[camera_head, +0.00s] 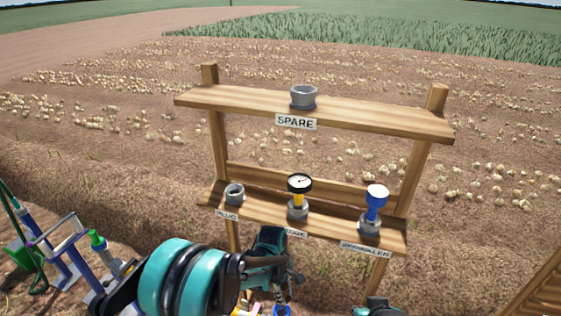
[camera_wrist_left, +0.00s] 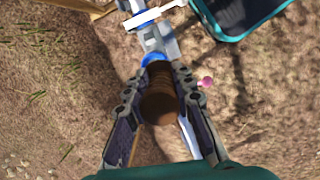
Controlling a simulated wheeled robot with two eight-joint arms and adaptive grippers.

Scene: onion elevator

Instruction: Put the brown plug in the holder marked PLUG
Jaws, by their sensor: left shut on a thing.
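The brown plug (camera_wrist_left: 158,106) is between the fingers of my left gripper (camera_wrist_left: 157,88) in the left wrist view. The gripper is shut on it. In the head view my left gripper (camera_head: 283,288) is low in the picture, below and in front of the rack's lower shelf; the plug cannot be made out there. The holder marked PLUG (camera_head: 234,193) is a grey cup at the left end of the lower shelf. It looks empty, and its label (camera_head: 227,215) is on the shelf edge. The gripper is apart from it, below and to its right.
On the lower shelf, a gauge (camera_head: 299,184) stands in the middle holder and a blue sprinkler (camera_head: 376,199) in the right one. The SPARE holder (camera_head: 303,96) on the upper shelf looks empty. A blue and white fitting (camera_wrist_left: 155,38) is beyond the plug. Tools (camera_head: 70,255) stand left.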

